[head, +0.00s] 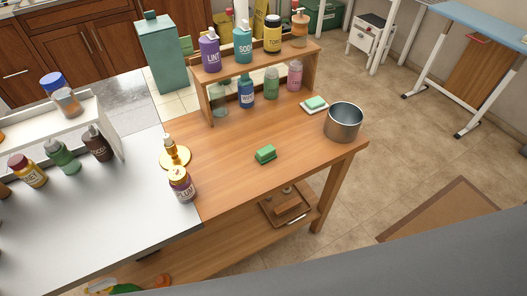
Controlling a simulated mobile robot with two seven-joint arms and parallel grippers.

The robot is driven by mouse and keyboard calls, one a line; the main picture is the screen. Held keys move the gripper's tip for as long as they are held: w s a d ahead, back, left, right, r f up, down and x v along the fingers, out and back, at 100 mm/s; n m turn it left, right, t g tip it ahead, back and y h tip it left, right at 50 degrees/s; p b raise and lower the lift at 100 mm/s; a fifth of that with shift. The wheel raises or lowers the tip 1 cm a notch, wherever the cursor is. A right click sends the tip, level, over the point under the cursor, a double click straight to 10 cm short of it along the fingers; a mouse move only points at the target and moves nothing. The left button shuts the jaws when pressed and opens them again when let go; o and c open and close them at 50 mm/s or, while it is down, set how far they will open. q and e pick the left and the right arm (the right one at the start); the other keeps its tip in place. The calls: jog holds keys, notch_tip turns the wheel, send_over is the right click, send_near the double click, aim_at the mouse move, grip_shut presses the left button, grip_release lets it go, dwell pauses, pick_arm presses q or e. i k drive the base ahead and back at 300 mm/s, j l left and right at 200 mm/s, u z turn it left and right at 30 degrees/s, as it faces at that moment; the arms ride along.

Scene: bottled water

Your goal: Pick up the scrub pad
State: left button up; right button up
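A small green block that looks like the scrub pad (265,154) lies on the bare middle of the wooden table (225,150). A second, lighter green block (315,102) rests on a white dish (313,109) farther back on the table; it may be a bar of soap. Neither of my grippers shows in the head view. Nothing touches the scrub pad.
A metal pot (344,121) stands at the table's right corner. A wooden shelf (204,101) with several bottles is at the back. A gold dispenser (175,154) and a purple bottle (182,184) stand left of the pad. The table around the pad is clear.

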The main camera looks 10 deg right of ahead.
aim_at(265, 155)
jog(key=i+l, duration=0.1)
jog(key=l, duration=0.95)
jog(key=i+l, duration=0.15)
jog(key=l, duration=0.4)
jog(key=i+l, duration=0.1)
jog(key=l, duration=0.45)
jog(key=u, duration=1.2)
